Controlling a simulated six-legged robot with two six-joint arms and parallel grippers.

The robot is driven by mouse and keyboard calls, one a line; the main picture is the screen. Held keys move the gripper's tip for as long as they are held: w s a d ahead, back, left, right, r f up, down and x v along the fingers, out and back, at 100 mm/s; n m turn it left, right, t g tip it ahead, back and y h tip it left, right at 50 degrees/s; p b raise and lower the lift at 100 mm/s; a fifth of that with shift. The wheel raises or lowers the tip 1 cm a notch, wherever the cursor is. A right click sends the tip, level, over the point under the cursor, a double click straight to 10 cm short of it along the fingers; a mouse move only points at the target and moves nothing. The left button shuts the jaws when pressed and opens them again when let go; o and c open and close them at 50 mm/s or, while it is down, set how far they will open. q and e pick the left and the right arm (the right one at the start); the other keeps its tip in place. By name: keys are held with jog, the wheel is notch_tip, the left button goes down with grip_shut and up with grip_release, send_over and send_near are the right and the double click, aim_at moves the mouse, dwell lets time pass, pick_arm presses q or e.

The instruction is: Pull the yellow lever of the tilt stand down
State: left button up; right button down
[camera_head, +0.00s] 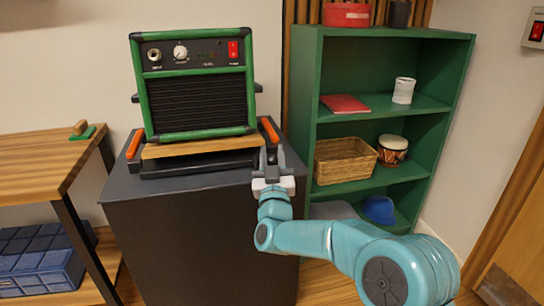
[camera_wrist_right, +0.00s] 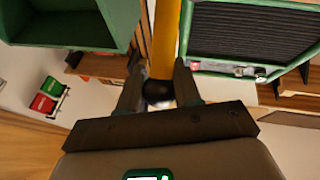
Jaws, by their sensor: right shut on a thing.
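The tilt stand (camera_head: 205,158) sits on a dark cabinet, with a wooden plate on top and the green amp (camera_head: 195,85) on the plate. In the right wrist view the yellow lever (camera_wrist_right: 165,40) runs down from the top edge to a black knob (camera_wrist_right: 157,92). My right gripper (camera_wrist_right: 160,88) is shut on the lever at this knob. In the head view my right gripper (camera_head: 271,160) is at the stand's right end and hides much of the lever. An orange bar (camera_head: 269,130) shows just above it. My left gripper is in neither view.
The dark cabinet (camera_head: 200,240) stands below the stand. A green shelf (camera_head: 385,110) with a basket (camera_head: 345,160), drum (camera_head: 392,149) and cup (camera_head: 404,90) stands close on the right. A wooden bench (camera_head: 45,165) is at the left. Another orange bar (camera_head: 134,145) is left of the amp.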

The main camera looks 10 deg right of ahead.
jog(key=c, duration=0.8)
grip_release()
jog(key=shift+s+d, duration=0.1)
jog(key=shift+d, duration=0.15)
jog(key=shift+a, duration=0.15)
jog(key=p+v, duration=0.1)
jog(key=v, duration=1.5)
jog(key=shift+s+f, duration=0.1)
